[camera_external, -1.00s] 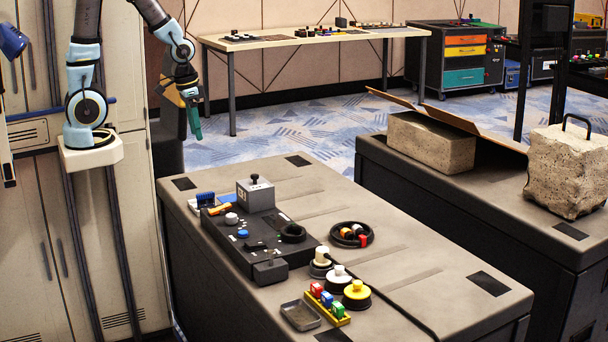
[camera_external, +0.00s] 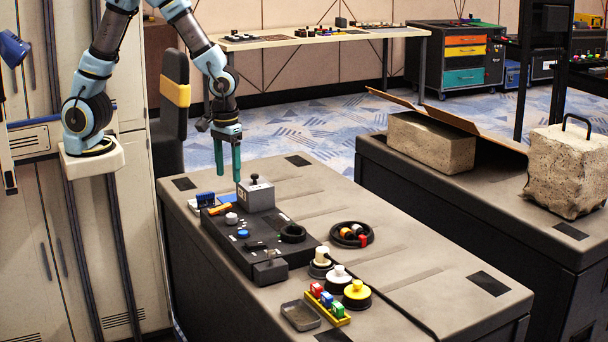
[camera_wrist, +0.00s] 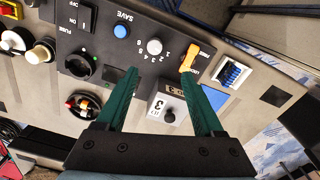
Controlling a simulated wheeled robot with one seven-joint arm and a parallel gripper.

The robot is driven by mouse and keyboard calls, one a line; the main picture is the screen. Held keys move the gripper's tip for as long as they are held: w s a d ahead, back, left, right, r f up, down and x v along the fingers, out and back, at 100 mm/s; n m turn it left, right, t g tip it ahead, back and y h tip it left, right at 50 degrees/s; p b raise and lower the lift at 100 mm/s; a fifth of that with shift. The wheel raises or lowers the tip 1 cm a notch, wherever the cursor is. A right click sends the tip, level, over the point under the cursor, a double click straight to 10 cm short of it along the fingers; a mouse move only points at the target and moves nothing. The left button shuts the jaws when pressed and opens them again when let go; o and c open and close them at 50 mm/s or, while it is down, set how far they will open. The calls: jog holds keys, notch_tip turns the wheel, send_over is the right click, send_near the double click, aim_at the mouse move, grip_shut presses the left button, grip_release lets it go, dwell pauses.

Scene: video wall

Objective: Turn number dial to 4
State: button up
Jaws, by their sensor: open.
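The number dial is a white round knob (camera_wrist: 155,46) on the dark control panel (camera_wrist: 105,52), with small digits printed around it; its setting is too small to tell. In the external view the white knob (camera_external: 231,218) sits near the panel's far left end. My gripper (camera_external: 228,174) points down, its two green fingers apart and empty, above the far end of the desk. It is above the panel and clear of the dial.
The grey box with a black lever (camera_external: 255,194) stands close by the fingers. An orange switch (camera_wrist: 189,55) and a blue button (camera_wrist: 121,31) flank the dial.

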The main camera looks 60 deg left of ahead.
aim_at(231, 215)
jog(key=f, duration=0.3)
jog(key=d+f, duration=0.1)
jog(key=f, duration=0.3)
jog(key=f+p, duration=0.1)
jog(key=f, duration=0.3)
jog(key=shift+s+d+f, duration=0.15)
jog(key=shift+d+f, duration=0.05)
grip_shut()
dwell(0.3)
